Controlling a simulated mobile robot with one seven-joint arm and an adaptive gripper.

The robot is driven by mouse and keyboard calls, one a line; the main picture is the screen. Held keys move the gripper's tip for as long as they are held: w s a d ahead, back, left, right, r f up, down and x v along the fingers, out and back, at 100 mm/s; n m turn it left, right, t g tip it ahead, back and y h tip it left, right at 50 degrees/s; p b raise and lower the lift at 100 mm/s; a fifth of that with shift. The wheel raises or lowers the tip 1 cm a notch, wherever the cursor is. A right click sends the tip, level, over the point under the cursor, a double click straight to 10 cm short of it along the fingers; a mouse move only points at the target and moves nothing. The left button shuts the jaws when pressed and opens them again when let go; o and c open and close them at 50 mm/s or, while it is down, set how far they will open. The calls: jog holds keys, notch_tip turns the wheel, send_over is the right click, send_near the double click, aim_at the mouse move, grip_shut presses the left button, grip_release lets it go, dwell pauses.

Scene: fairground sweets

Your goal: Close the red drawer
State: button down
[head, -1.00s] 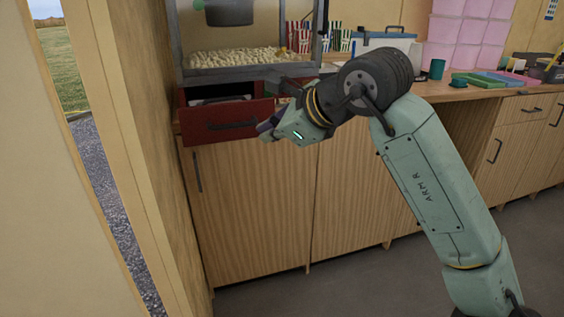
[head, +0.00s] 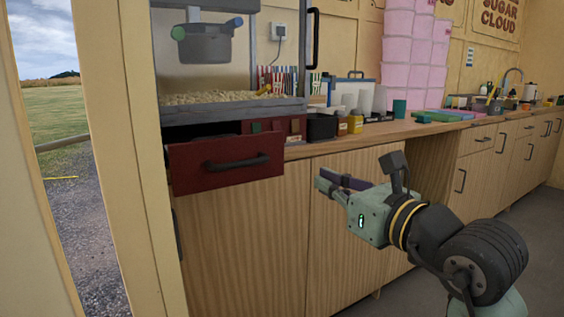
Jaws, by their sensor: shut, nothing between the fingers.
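The red drawer (head: 195,174) with a dark handle is pulled out from the base of the popcorn machine (head: 225,112), which stands on the wooden counter at the left. A dark gap shows above its front panel. My gripper (head: 321,182) is in front of the wooden cabinet doors, to the right of the drawer and slightly lower in the picture. Its fingers point left towards the drawer and are shut and empty. It appears apart from the drawer front.
A dark box (head: 321,127), yellow bottles (head: 355,122) and cups stand on the counter right of the machine. A wall and doorway edge (head: 145,150) lie close on the left. Open floor shows at the lower right.

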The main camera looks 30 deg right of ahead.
aim_at(276, 158)
jog(key=w+p, duration=0.2)
jog(key=w, duration=1.2)
jog(key=shift+w+a, duration=0.1)
jog(key=shift+w, duration=0.05)
jog(key=w+p, duration=0.1)
jog(key=w, duration=0.6)
jog(key=w+p, duration=0.1)
jog(key=w, duration=0.6)
jog(key=w+p, duration=0.1)
jog(key=w, duration=0.6)
jog(key=shift+w+a+p, duration=0.25)
jog(key=shift+w+p, duration=0.05)
jog(key=shift+p, duration=0.05)
jog(key=shift+r, duration=0.2)
